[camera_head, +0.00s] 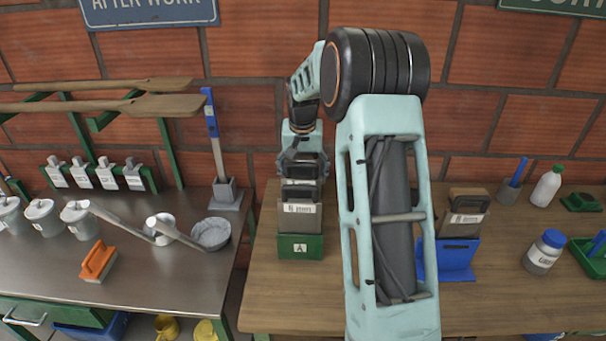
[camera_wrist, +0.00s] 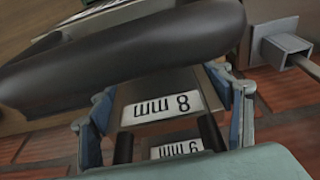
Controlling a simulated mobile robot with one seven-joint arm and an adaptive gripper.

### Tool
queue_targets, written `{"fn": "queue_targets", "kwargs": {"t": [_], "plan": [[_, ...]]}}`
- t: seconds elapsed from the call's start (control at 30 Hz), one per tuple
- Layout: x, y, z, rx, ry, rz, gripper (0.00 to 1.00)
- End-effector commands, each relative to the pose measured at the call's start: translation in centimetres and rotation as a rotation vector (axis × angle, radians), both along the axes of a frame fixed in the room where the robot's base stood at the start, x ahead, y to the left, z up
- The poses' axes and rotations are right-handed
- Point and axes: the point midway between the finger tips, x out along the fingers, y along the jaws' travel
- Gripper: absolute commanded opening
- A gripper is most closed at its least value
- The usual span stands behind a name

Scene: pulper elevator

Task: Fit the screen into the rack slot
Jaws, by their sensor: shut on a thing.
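My gripper (camera_head: 303,168) points down over the green rack (camera_head: 300,246), which is marked A and stands at the left of the wooden bench. It is shut on a dark screen (camera_head: 303,191) at the rack's top. A pale label (camera_head: 301,208) faces the front just above the rack. In the wrist view, a label reading 8 mm (camera_wrist: 162,107) shows upside down between the blue-sided fingers, with a second mm label (camera_wrist: 177,149) partly hidden below it. How deep the held screen sits in the slot, I cannot tell.
A blue rack (camera_head: 445,262) with a dark, brown-topped screen (camera_head: 466,214) stands to the right, partly behind my arm. A white bottle (camera_head: 546,187) and a blue-capped jar (camera_head: 545,252) stand farther right. A steel table (camera_head: 130,250) with pots and a brush (camera_head: 98,261) is left.

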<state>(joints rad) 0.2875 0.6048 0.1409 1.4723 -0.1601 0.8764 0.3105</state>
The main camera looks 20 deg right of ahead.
Motion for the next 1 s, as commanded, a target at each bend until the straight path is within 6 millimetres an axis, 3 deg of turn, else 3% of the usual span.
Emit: {"fn": "queue_targets", "kwargs": {"t": [0.03, 0.2, 0.57, 0.67, 1.0], "plan": [[0.1, 0.0, 0.0, -0.001, -0.002, 0.000, 0.73], [0.0, 0.0, 0.0, 0.000, -0.001, 0.000, 0.92], [-0.1, 0.0, 0.3, 0.000, 0.001, 0.000, 0.92], [-0.2, 0.1, 1.4, -0.001, -0.002, 0.000, 0.92], [-1.5, 0.7, 8.4, -0.001, -0.005, 0.001, 0.92]]}}
